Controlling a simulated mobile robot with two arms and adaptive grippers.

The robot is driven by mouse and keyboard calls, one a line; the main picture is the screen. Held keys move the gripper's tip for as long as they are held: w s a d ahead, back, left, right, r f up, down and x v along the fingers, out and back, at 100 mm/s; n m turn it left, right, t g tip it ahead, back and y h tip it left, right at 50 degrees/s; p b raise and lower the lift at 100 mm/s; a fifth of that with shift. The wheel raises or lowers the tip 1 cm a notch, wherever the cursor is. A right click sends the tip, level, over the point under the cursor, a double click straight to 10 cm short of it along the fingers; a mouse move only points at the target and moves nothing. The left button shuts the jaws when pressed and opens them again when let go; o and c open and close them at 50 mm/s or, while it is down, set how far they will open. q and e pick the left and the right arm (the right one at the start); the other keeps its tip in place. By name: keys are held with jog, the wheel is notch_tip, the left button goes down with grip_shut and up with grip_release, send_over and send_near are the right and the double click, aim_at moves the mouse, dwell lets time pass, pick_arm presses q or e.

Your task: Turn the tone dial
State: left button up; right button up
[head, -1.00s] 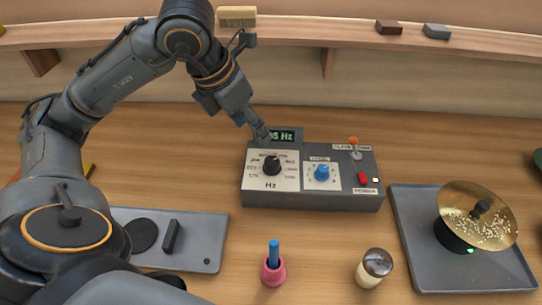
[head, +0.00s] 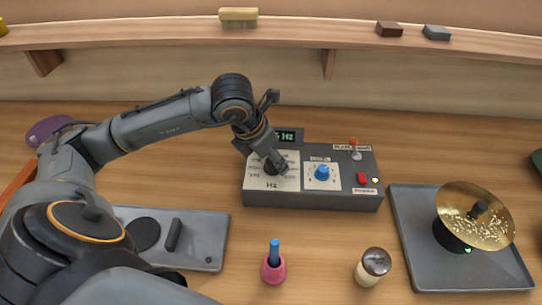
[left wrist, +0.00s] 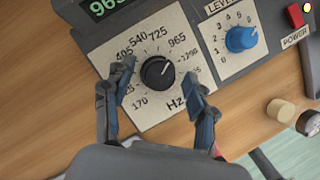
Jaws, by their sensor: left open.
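The tone dial is a black knob (left wrist: 157,72) on a cream Hz panel of the grey control box (head: 310,200). In the head view the dial (head: 271,168) is partly hidden by my left gripper. My left gripper (left wrist: 155,92) is open, with one finger on each side of the black knob; I cannot tell whether they touch it. In the head view my left gripper (head: 277,165) reaches down over the panel from the upper left. The green display (head: 286,136) is partly hidden. My right gripper is not in view.
A blue level knob (head: 322,172) and a red power switch (head: 362,178) sit right of the dial. A grey tray (head: 405,230) holds a brass cymbal (head: 476,207) with pale grains. A shaker (head: 373,265) and a pink holder (head: 272,270) stand in front.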

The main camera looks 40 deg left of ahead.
pick_arm(q)
jog(key=c, duration=1.1)
jog(key=shift+f+m+b, duration=0.1)
jog(key=shift+m+b, duration=0.3)
jog(key=shift+b, duration=0.3)
jog(key=shift+c, duration=0.2)
jog(key=shift+a+m+h+b, duration=0.1)
jog(key=shift+m+h+b, duration=0.3)
jog(key=shift+m+b, duration=0.25)
jog(key=shift+m+h+b, duration=0.4)
jog(key=shift+m+b, duration=0.45)
jog(key=shift+m, duration=0.1)
jog(key=shift+w+m+g+h+b, duration=0.1)
jog(key=shift+m+g+h+b, duration=0.3)
jog(key=shift+m, duration=0.5)
jog(key=o, duration=1.1)
